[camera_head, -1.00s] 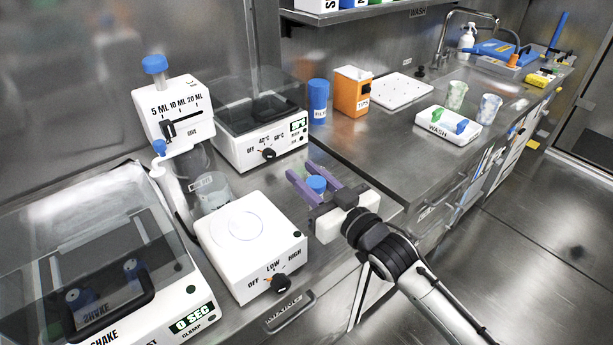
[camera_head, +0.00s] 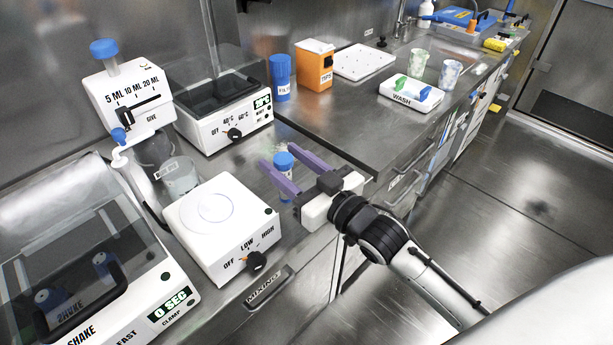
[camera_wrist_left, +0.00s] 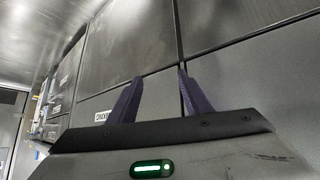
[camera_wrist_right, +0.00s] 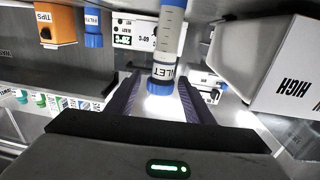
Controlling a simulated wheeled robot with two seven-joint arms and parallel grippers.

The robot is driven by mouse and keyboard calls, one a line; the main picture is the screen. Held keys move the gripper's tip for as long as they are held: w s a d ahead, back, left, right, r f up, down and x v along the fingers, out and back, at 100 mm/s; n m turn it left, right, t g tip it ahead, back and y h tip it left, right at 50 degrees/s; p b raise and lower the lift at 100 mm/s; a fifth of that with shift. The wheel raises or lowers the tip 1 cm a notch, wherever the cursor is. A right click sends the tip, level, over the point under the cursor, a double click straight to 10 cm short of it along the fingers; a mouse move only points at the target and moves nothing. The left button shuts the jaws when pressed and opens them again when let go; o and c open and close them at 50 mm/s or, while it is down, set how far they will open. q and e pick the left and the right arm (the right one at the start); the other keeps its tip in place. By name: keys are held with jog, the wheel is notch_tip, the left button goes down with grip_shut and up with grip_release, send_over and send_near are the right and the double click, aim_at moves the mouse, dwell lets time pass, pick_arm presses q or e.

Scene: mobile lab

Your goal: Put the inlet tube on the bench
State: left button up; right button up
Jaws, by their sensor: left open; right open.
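The inlet tube (camera_head: 286,187) is clear with a blue cap and stands upright over the near strip of bench (camera_head: 330,222), right of the white mixing plate. In the right wrist view, its label (camera_wrist_right: 163,72) ends in "LET". My right gripper (camera_head: 271,158) is open, one purple finger on each side of the tube, near the finger ends. The fingers partly hide its lower body, so I cannot tell exactly where its base meets the bench. My left gripper (camera_wrist_left: 160,85) is open and empty in the left wrist view, facing grey cabinet fronts.
The white mixing plate (camera_head: 225,225) stands close left of the tube. Behind are the heater box (camera_head: 225,120), blue filter tube (camera_head: 281,78), orange tips box (camera_head: 314,66) and white rack (camera_head: 364,62). The raised bench (camera_head: 345,120) to the right has bare room.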

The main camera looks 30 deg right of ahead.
jog(key=v, duration=0.8)
jog(key=shift+r, duration=0.1)
